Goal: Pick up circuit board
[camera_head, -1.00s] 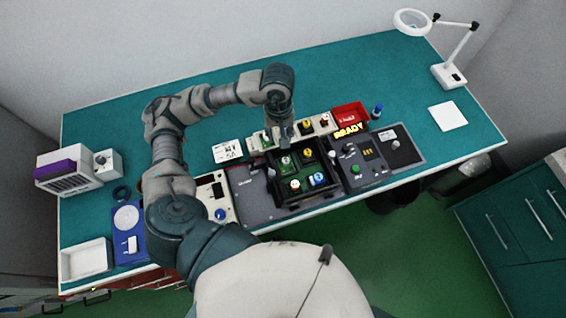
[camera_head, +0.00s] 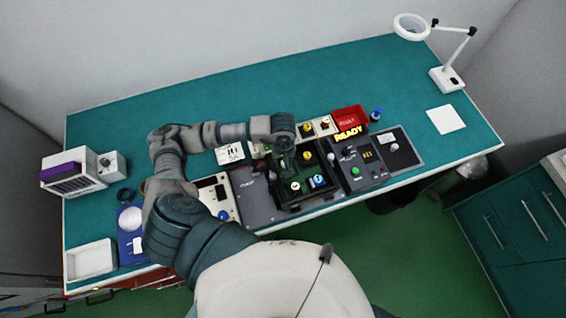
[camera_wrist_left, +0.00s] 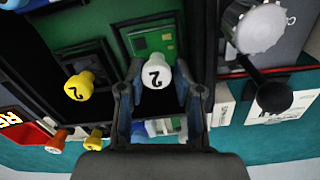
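A green circuit board (camera_wrist_left: 155,40) with a white knob (camera_wrist_left: 157,76) marked 2 sits in a slot of the black rack (camera_wrist_left: 112,15). In the head view this board is mostly hidden under my left gripper (camera_head: 286,163). In the left wrist view my left gripper (camera_wrist_left: 158,88) is open, with one finger on each side of the white knob. The knob seems free of both fingers. A second board carries a yellow knob (camera_wrist_left: 78,86) marked 2. In the head view, boards with a white knob (camera_head: 295,187) and a blue knob (camera_head: 317,181) fill the rack's near slots. My right gripper is not in view.
A grey panel (camera_head: 256,199) with a black-knobbed lever (camera_wrist_left: 273,97) stands left of the rack. A control box (camera_head: 358,166) stands right of it. A red bin (camera_head: 349,116) and small board holders (camera_head: 326,126) lie behind. The table's back area (camera_head: 200,104) is clear.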

